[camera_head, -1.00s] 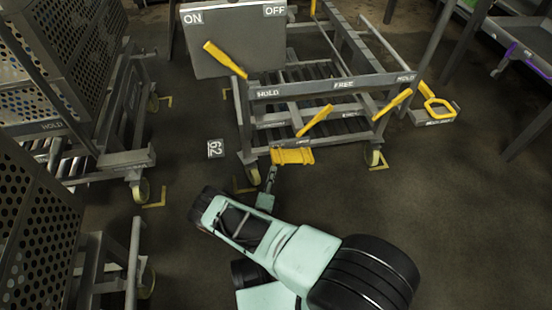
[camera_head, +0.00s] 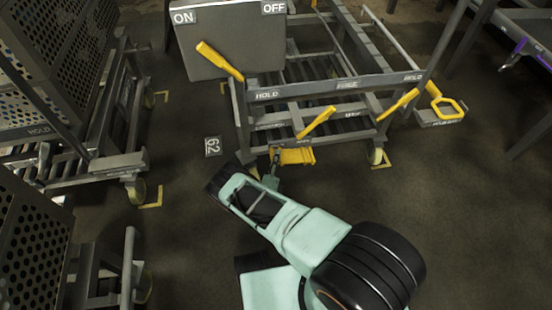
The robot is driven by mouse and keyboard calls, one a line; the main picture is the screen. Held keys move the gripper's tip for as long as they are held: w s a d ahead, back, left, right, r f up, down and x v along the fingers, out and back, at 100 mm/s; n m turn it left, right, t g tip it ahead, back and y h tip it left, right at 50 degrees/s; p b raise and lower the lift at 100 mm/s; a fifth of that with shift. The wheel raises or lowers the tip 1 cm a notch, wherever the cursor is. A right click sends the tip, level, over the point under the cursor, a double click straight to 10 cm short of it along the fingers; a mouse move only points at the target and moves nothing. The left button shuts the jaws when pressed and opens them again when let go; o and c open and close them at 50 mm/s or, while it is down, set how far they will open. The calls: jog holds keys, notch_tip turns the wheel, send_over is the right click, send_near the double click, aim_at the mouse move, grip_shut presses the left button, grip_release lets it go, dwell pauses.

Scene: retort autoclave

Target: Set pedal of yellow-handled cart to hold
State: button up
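The grey cart (camera_head: 335,92) with yellow handles stands at the upper middle. Its upper rail carries a HOLD label (camera_head: 266,95) at left, FREE in the middle and HOLD (camera_head: 413,77) at right. The yellow pedal (camera_head: 297,156) sits low on the cart's near side, near the floor, and looks roughly level. My gripper (camera_head: 273,168) is at the pedal's left end, low down. It is small and dark here, so I cannot tell whether it touches the pedal or whether its fingers are open.
Yellow levers (camera_head: 316,122) rise from the cart's near side, and one (camera_head: 220,61) stands before the ON/OFF panel (camera_head: 212,40). Perforated racks on carts (camera_head: 110,165) fill the left. A yellow-handled block (camera_head: 440,112) is at right. Floor at lower right is clear.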

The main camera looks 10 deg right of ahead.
grip_shut()
jog(key=shift+f+n, duration=0.3)
jog(key=shift+f, duration=0.05)
jog(key=shift+t, duration=0.3)
jog(key=shift+o, duration=0.2)
grip_release()
